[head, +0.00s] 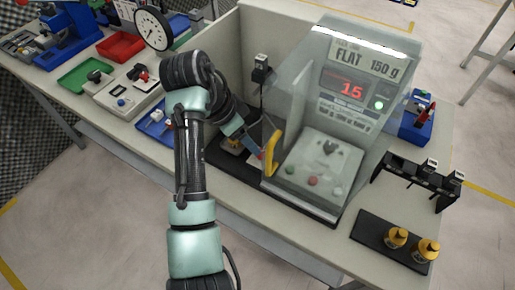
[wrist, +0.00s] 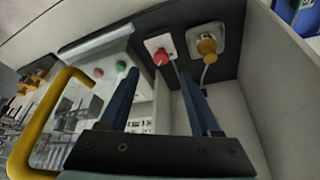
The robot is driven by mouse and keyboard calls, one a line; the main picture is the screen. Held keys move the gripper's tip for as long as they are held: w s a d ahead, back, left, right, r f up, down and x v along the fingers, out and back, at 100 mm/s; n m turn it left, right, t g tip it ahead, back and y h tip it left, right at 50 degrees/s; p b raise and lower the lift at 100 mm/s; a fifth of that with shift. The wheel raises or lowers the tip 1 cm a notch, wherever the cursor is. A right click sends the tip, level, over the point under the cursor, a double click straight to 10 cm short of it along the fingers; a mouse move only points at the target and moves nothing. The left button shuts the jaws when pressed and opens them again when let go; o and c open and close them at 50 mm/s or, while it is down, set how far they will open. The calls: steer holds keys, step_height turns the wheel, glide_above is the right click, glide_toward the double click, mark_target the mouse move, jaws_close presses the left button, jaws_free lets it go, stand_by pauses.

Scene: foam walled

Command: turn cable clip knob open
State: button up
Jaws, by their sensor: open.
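In the wrist view a red knob (wrist: 160,57) sits on a white plate on a dark panel. To its right a yellow knob (wrist: 207,46) sits on a second pale plate, with a thin pale cable running down from it. No readable label shows which one is the cable clip knob, though the cable is at the yellow one. My gripper (wrist: 160,75) is open and empty, its two blue fingers apart. The red knob shows between and beyond the fingertips; the yellow knob is right of them.
A yellow handle (wrist: 40,125) on the clear enclosure is close to the left of my gripper; it also shows in the head view (head: 272,153). A pale wall (wrist: 275,75) stands to the right. The enclosure's display (head: 350,88) reads 15. Red and green trays are at far left.

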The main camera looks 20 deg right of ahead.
steer(key=x, duration=0.8)
steer(key=shift+w+d+f, duration=0.1)
steer(key=shift+f, duration=0.1)
jaws_close()
